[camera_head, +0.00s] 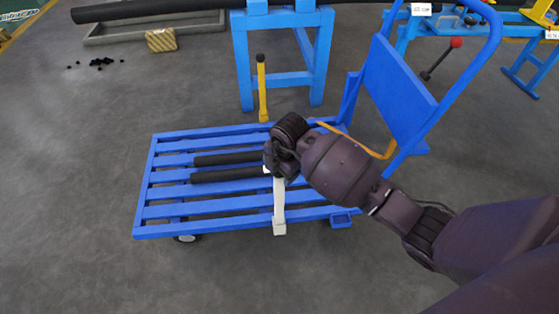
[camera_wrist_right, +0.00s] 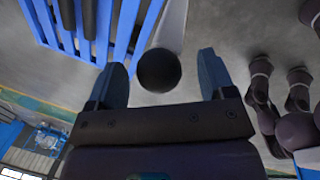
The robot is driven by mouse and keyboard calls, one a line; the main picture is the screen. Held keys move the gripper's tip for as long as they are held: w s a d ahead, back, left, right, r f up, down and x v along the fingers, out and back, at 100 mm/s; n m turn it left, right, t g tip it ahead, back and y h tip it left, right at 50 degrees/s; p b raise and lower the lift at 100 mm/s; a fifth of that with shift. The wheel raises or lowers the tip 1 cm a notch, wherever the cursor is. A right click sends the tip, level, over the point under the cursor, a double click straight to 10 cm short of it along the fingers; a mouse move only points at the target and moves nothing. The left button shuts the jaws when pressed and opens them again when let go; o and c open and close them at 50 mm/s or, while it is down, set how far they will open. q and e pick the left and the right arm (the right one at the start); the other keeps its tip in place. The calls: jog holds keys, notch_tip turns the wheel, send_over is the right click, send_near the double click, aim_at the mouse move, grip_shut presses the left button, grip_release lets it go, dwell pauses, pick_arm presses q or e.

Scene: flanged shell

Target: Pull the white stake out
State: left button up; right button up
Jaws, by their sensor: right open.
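The white stake (camera_head: 279,205) stands at the near edge of the blue cart (camera_head: 150,190), its upper end hidden behind my right gripper (camera_head: 274,166) in the head view. In the right wrist view the white stake (camera_wrist_right: 172,28) ends in a round black cap (camera_wrist_right: 158,71). My right gripper (camera_wrist_right: 160,66) is open, with one finger on each side of the cap and a visible gap on both sides. From this view I cannot tell exactly how far the cap lies between the fingers. My left gripper is not in view.
Two black bars (camera_head: 228,174) lie on the cart's slats. The cart's blue handle (camera_head: 470,75) rises at the right.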

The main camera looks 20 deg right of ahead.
jog(key=shift+w+f, duration=0.1)
jog(key=shift+f, duration=0.4)
